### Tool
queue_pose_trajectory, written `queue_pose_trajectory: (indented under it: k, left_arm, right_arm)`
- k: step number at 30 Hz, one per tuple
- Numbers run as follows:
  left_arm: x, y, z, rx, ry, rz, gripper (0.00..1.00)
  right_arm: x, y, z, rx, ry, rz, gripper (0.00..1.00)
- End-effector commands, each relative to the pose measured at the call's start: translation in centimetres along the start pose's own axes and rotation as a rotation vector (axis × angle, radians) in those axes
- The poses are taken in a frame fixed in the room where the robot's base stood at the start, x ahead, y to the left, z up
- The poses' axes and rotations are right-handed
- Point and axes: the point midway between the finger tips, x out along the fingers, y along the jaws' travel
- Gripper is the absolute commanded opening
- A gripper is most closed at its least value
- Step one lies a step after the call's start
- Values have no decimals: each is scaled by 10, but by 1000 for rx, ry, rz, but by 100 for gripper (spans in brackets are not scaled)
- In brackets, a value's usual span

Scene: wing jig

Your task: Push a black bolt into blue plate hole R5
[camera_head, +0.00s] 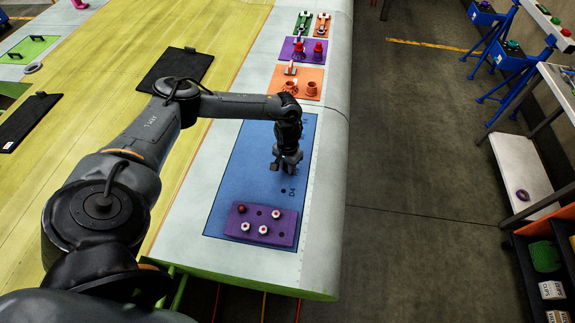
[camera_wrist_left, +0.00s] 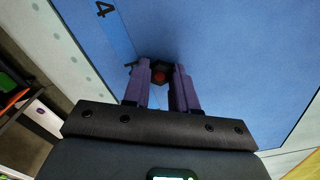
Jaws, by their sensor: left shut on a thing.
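My left gripper (camera_head: 287,168) is over the right part of the blue plate (camera_head: 252,165), pointing down. In the left wrist view its purple fingers (camera_wrist_left: 161,85) are shut on a dark bolt with a red centre (camera_wrist_left: 160,76), seen from above. The bolt is against or just above the plate; I cannot tell how deep its tip is. A dark hole (camera_head: 283,191) with a label beside it shows in front of the gripper. Hole R5 cannot be read; the gripper hides part of the plate. My right gripper is not in view.
A purple block (camera_head: 268,237) with several bolts, most of them white-topped, lies on the near end of the plate. Orange (camera_head: 304,72) and purple panels with fittings lie beyond the plate. The wing's right edge drops to the floor.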

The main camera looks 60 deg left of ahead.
Motion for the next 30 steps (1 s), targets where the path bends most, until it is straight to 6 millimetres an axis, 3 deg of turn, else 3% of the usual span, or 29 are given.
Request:
queue_pose_trajectory:
  k: [2, 3, 8, 20, 30]
  left_arm:
    - [0, 0, 0, 0, 0, 0, 0]
    - [0, 0, 0, 0, 0, 0, 31]
    - [0, 0, 0, 0, 0, 0, 56]
    - [-5, 0, 0, -1, 1, 1, 56]
    - [-54, 0, -1, 1, 4, 2, 56]
  right_arm:
    - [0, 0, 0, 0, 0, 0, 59]
    - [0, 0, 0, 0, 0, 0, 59]
    - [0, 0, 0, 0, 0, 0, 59]
    - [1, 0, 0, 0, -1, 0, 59]
    - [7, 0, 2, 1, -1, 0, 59]
